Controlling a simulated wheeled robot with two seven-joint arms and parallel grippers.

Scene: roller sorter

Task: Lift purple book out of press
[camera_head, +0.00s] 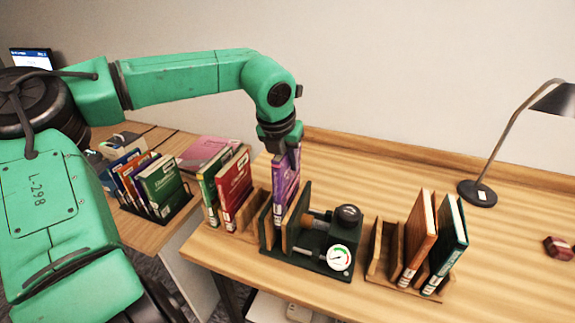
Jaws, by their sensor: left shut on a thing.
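The purple book (286,184) stands upright between the wooden plates of the press (312,252). The press has a dark green base, a round gauge and a black knob, and sits near the table's front edge. My left gripper (281,146) comes down from above and is shut on the top of the purple book. The fingertips are partly hidden by the gripper body. The lower part of the book is hidden behind the press plates. I cannot tell whether its bottom edge rests on the press base. My right gripper is not in view.
A wooden rack (245,232) with a green and a red book (234,186) stands close left of the press. Another rack (376,250) with an orange and a dark green book stands right. A desk lamp (477,193) and a small red object (558,248) are farther right.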

